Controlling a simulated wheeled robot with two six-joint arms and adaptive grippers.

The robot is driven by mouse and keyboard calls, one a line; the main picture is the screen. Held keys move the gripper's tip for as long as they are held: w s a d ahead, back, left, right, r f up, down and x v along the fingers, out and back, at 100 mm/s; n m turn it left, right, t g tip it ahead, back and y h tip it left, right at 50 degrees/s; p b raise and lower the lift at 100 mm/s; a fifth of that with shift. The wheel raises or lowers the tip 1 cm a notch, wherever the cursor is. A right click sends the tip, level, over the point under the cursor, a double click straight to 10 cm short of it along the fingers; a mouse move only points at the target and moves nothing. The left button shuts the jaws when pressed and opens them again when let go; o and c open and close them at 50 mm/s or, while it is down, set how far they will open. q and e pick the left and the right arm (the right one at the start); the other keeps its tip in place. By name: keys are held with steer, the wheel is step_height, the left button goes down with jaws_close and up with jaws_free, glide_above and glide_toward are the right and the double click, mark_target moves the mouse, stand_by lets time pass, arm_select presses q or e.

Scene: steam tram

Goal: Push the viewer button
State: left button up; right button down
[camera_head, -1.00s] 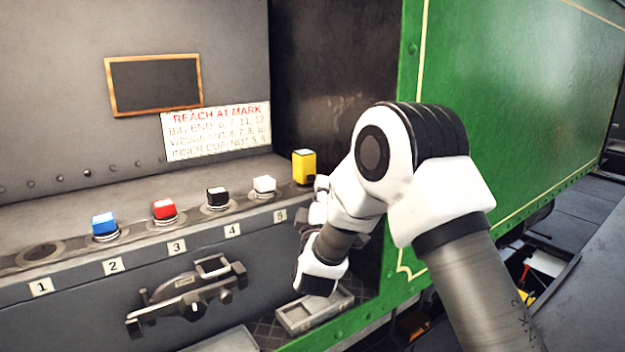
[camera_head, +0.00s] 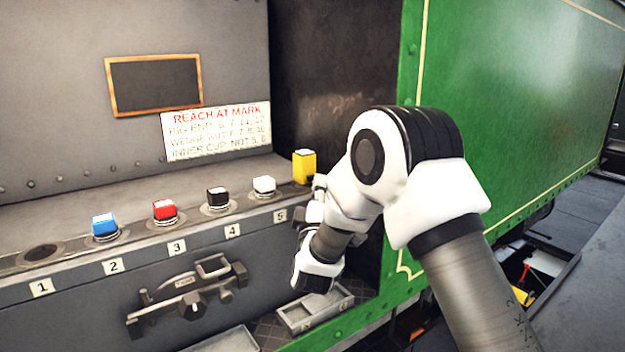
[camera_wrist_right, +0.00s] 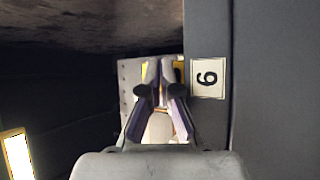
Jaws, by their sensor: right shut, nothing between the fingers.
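No part is clearly marked as the viewer button, so I cannot tell which it is. My right gripper (camera_wrist_right: 160,70) is shut and empty in the right wrist view. Its tips lie over a pale plate (camera_wrist_right: 126,78) with yellow patches, beside a numbered label (camera_wrist_right: 207,78) that reads as 6 or 9. I cannot tell whether the tips touch the plate. In the head view my right wrist hides most of the gripper and what is in front of it, to the right of label 5 (camera_head: 280,215). My left gripper is not in view.
Blue (camera_head: 105,225), red (camera_head: 165,211), black (camera_head: 217,197) and white (camera_head: 264,186) capped pieces stand along the ledge. A yellow block (camera_head: 304,167) stands behind my wrist. A latch-like fitting (camera_head: 187,296) is on the front face. A small tray (camera_head: 297,318) lies below my wrist.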

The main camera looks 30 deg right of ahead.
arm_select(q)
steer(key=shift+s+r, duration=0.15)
arm_select(e)
steer(key=shift+w+r, duration=0.15)
steer(key=shift+w, duration=0.2)
stand_by(0.8)
steer(key=shift+s+a+f, duration=0.1)
steer(key=shift+s+f, duration=0.25)
steer(key=shift+s, duration=0.1)
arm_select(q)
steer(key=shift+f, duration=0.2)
arm_select(e)
steer(key=shift+s, duration=0.1)
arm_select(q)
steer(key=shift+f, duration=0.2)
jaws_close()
arm_select(e)
steer(key=s, duration=0.6)
steer(key=shift+d, duration=0.35)
stand_by(0.8)
